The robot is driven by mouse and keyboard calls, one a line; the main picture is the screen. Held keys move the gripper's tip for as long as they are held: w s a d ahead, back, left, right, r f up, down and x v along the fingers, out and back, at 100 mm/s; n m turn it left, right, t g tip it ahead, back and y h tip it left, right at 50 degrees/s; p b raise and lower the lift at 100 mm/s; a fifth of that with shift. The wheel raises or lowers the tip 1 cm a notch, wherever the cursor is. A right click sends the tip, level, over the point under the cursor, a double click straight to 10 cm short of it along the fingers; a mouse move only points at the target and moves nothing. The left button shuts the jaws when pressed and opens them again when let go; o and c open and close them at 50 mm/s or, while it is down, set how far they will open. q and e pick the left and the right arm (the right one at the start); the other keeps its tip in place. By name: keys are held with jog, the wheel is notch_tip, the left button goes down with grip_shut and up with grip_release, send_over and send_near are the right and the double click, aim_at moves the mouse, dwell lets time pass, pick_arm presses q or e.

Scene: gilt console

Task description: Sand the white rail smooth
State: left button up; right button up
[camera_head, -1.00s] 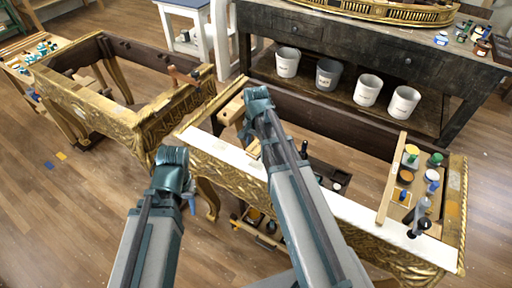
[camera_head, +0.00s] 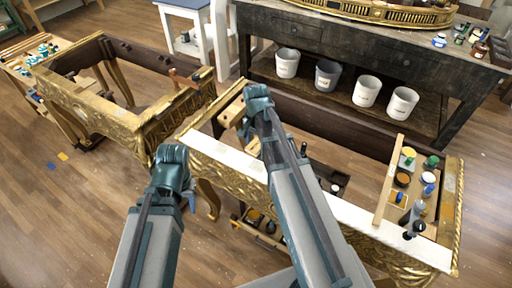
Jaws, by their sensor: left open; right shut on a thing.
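The white rail (camera_head: 222,152) runs along the front top edge of a gilt console frame (camera_head: 226,176), from upper left to lower right. My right arm crosses over its middle and hides part of it. My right gripper (camera_head: 247,133) is over the rail's left part, mostly hidden behind its own wrist. It is shut on a small tan block (camera_head: 253,147), which shows only in part beside the arm; whether it touches the rail I cannot tell. My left gripper (camera_head: 188,196) is open, in front of the rail's left end, with its fingers mostly hidden by the wrist.
A tray of paint pots and bottles (camera_head: 445,217) fills the console's right end. A wooden block (camera_head: 232,112) lies at its left end. A second gilt frame (camera_head: 115,115) stands at left. A dark workbench (camera_head: 345,42) with several buckets stands behind. Open floor lies at lower left.

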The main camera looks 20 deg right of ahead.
dwell(0.4)
jog(key=shift+s+d+f+b, duration=0.35)
jog(key=shift+s+f+b, duration=0.15)
jog(key=shift+f+b, duration=0.3)
jog(key=shift+d, duration=0.1)
